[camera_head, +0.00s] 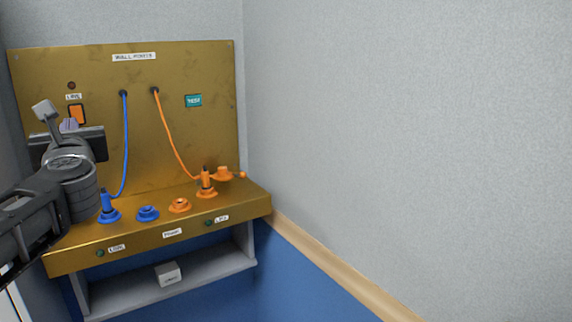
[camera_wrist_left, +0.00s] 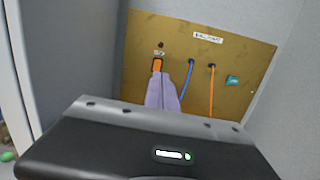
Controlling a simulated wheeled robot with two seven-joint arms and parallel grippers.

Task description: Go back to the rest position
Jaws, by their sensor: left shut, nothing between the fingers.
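My left gripper (camera_head: 69,125) is in front of the left part of the brass wall panel (camera_head: 180,135). Its pale purple fingers are shut and empty, and they also show in the wrist view (camera_wrist_left: 164,92). In both views they appear just below an orange rocker switch (camera_head: 77,114) on the panel, which also shows in the wrist view (camera_wrist_left: 157,65). I cannot tell the exact gap to the panel. My right gripper is in neither view.
A blue cable (camera_head: 126,150) runs to a plug in a blue socket (camera_head: 109,214). An orange cable (camera_head: 172,135) runs to a plug at an orange socket (camera_head: 206,192). A brass ledge (camera_head: 150,245) juts out below. A small white box (camera_head: 168,273) sits on the shelf underneath. The right side is bare wall.

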